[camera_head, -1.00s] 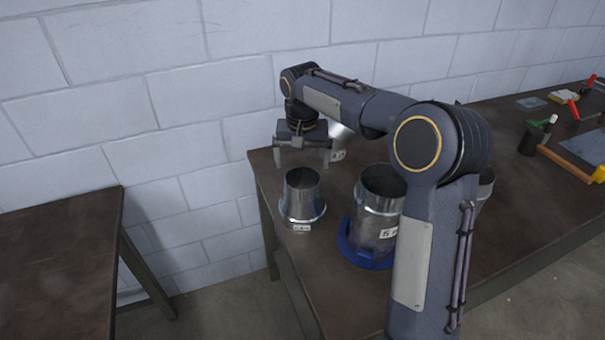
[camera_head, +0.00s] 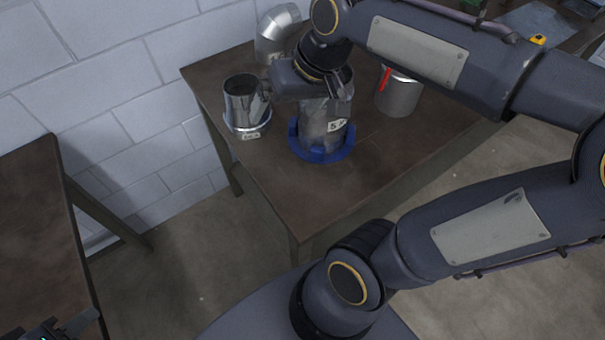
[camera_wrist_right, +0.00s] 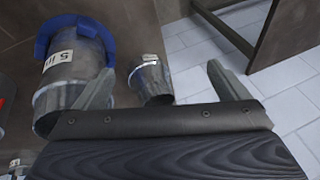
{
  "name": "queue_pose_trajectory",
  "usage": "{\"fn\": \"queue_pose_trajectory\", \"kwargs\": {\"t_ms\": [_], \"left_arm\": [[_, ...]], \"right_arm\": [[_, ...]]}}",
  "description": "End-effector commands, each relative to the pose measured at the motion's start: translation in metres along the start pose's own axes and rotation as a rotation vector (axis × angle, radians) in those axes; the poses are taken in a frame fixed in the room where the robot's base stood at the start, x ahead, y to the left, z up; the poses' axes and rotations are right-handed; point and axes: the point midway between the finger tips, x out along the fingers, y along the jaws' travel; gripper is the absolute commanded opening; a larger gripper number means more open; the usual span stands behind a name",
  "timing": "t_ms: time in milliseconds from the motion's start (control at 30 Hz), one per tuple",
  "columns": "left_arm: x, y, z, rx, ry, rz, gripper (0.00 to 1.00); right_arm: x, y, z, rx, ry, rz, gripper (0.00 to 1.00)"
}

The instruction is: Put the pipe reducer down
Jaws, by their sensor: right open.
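The pipe reducer (camera_head: 243,104), a shiny metal piece with a flared lower rim and a small label, stands upright at the table's left edge. It also shows in the right wrist view (camera_wrist_right: 151,82), between the fingers in the picture but apart from them. My right gripper (camera_head: 303,80) is open and empty, above and to the right of the reducer, by the top of the labelled cylinder. Its two spread fingers show in the right wrist view (camera_wrist_right: 160,80). My left gripper (camera_head: 50,328) is partly cut off at the bottom left corner, away from the reducer.
A labelled metal cylinder (camera_head: 322,125) stands in a blue ring (camera_head: 318,156) right of the reducer. A metal elbow (camera_head: 277,33) stands behind, and another can (camera_head: 398,95) with a red mark further right. The front of the table (camera_head: 330,195) is clear. Another table (camera_head: 35,220) stands left.

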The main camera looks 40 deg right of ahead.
Motion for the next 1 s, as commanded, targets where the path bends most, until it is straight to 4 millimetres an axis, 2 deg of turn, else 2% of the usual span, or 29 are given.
{"fn": "queue_pose_trajectory", "kwargs": {"t_ms": [33, 100, 200, 300, 467, 1000], "left_arm": [[0.0, 0.0, 0.0, 0.0, 0.0, 0.0, 0.36], [0.0, 0.0, 0.0, 0.0, 0.0, 0.0, 0.36], [0.0, 0.0, 0.0, 0.0, 0.0, 0.0, 0.36], [0.0, 0.0, 0.0, 0.0, 0.0, 0.0, 0.36], [0.0, 0.0, 0.0, 0.0, 0.0, 0.0, 0.36], [0.0, 0.0, 0.0, 0.0, 0.0, 0.0, 0.36]], "right_arm": [[0.001, 0.001, 0.028, -0.013, 0.027, -0.028, 0.94], [0.008, 0.0, 0.06, -0.031, 0.058, -0.062, 0.94], [0.02, -0.003, 0.093, -0.052, 0.095, -0.097, 0.94], [0.03, -0.005, 0.114, -0.063, 0.118, -0.117, 0.94], [0.036, -0.006, 0.125, -0.07, 0.131, -0.126, 0.94], [0.035, -0.006, 0.124, -0.07, 0.129, -0.126, 0.94]]}}
